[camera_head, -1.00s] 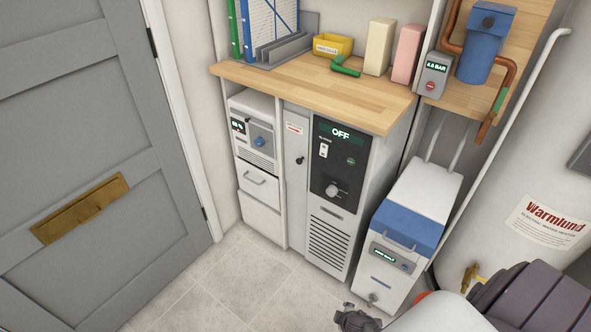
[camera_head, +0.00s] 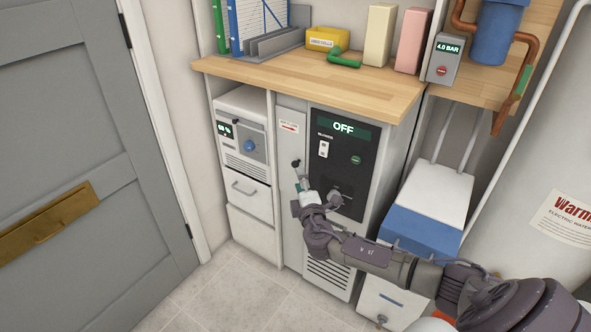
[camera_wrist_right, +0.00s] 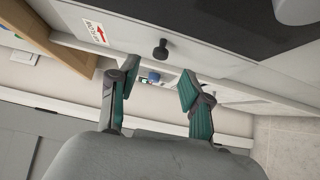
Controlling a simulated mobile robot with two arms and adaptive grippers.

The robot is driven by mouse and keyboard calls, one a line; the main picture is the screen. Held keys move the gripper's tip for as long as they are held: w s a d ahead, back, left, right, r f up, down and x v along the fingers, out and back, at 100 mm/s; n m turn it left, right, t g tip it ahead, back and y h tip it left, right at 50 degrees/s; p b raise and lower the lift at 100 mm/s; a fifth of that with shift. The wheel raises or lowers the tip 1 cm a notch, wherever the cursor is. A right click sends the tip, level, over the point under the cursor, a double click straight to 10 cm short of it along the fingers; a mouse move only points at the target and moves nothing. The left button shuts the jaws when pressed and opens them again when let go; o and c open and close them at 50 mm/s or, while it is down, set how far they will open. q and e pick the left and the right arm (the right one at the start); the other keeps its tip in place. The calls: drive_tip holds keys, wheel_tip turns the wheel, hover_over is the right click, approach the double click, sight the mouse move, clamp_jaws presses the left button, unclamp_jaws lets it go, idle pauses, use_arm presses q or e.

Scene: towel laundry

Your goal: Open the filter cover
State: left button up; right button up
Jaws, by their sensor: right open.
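The filter cover (camera_head: 289,146) appears to be the narrow light-grey upright panel left of the black control panel. It has a red-arrow label (camera_head: 289,126) near its top and a small black knob (camera_head: 296,163) below that. The cover looks closed. My right gripper (camera_head: 302,183) is just in front of the panel, slightly below the knob. In the right wrist view, the open gripper (camera_wrist_right: 158,78) has its two green-padded fingers apart with nothing held. The knob (camera_wrist_right: 160,48) stands beyond the fingertips, roughly centred between them and apart from them. My left gripper is out of view.
The black control panel (camera_head: 357,150) reads OFF; my arm covers its lower part. A white unit with a drawer (camera_head: 247,190) stands left. A wooden counter (camera_head: 220,68) overhangs above. Floor at lower left is clear.

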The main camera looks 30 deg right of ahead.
sight(296, 167)
drive_tip(key=b+x, duration=0.1)
drive_tip(key=x, duration=0.5)
drive_tip(key=shift+f, duration=0.1)
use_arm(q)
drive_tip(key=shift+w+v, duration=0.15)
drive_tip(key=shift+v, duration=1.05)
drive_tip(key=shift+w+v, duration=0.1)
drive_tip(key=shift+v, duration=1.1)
use_arm(e)
drive_tip(key=shift+w+d, duration=0.2)
drive_tip(key=shift+w, duration=0.35)
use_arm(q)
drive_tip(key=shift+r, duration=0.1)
use_arm(e)
clamp_jaws()
